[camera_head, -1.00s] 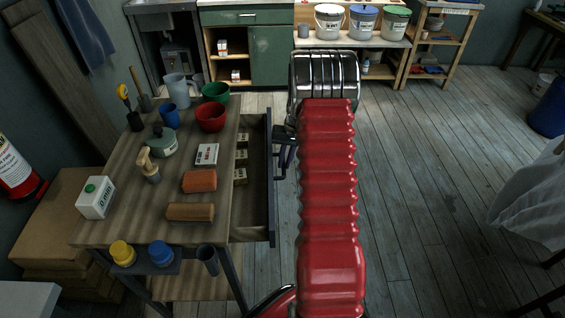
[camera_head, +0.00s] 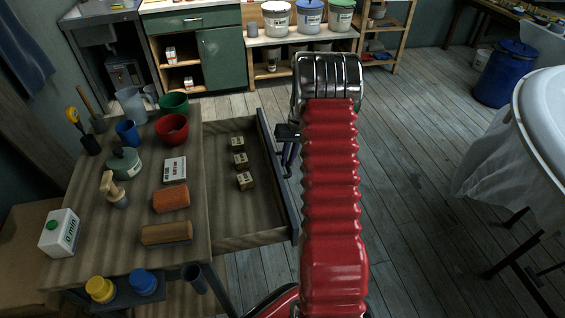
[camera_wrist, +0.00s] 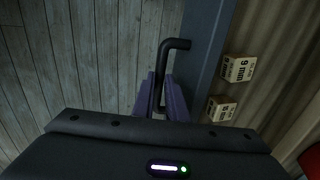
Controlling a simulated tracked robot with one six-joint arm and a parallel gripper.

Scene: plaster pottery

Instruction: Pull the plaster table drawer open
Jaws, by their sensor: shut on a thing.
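The plaster table (camera_head: 140,215) stands at the left in the head view. Its drawer (camera_head: 262,222) is pulled well out to the right, and several small labelled blocks (camera_head: 241,160) lie inside. In the wrist view the dark drawer front (camera_wrist: 205,50) runs upright beside a black bar handle (camera_wrist: 168,62). My gripper (camera_wrist: 160,98) has its two purple fingers on either side of the handle's bar, shut on it. In the head view my gripper (camera_head: 290,150) is partly hidden behind my red arm at the drawer front.
A white round basin (camera_head: 545,115) stands at the right.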

